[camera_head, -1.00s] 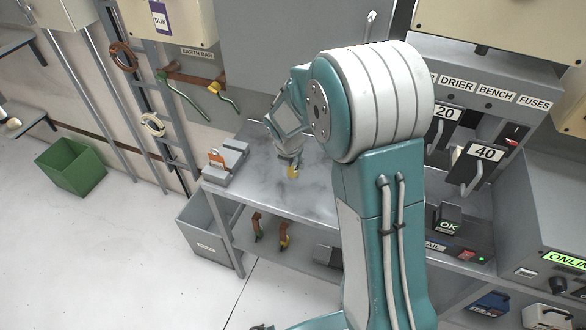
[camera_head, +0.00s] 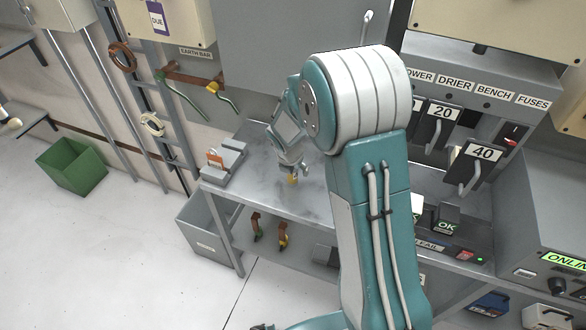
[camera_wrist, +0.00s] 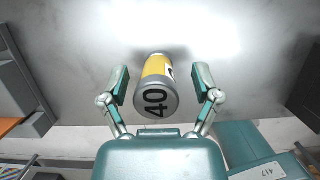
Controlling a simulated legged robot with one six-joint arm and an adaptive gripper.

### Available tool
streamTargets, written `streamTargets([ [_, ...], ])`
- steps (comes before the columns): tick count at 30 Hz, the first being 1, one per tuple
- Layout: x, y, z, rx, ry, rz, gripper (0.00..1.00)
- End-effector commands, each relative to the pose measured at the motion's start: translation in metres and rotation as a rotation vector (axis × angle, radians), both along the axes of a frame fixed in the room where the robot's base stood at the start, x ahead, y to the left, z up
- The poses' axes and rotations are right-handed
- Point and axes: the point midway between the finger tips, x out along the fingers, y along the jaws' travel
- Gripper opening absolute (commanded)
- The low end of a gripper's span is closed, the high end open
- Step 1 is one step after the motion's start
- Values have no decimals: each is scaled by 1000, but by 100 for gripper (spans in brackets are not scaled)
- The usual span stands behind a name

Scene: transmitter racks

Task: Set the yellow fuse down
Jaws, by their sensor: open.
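The yellow fuse (camera_wrist: 157,67), with a grey metal cap marked 40, sits between the fingers of my gripper (camera_wrist: 160,76) in the wrist view. The fingers are open, with a gap on each side of the fuse. In the head view the yellow fuse (camera_head: 293,180) shows small just under my gripper (camera_head: 292,171), at the grey bench top (camera_head: 255,185). Its lower end appears to be at the bench surface, but the contact is hard to see. My arm hides part of the bench to the right.
A grey block holder with an orange piece (camera_head: 215,158) stands at the bench's left end. Fuse switches labelled 20 and 40 (camera_head: 482,153) and an OK tester (camera_head: 447,226) are to the right. A grey bin (camera_head: 207,235) stands below left. Bench around the fuse is clear.

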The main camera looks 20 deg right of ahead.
Motion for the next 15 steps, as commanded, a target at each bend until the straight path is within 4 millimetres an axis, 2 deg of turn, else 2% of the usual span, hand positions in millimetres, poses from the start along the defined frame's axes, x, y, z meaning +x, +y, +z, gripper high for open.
streamTargets([
  [4, 0, 1, 3, -1, -1, 0, 81],
  [7, -1, 3, 12, -1, -4, 2, 81],
  [15, -14, 12, 63, 0, -6, 2, 81],
])
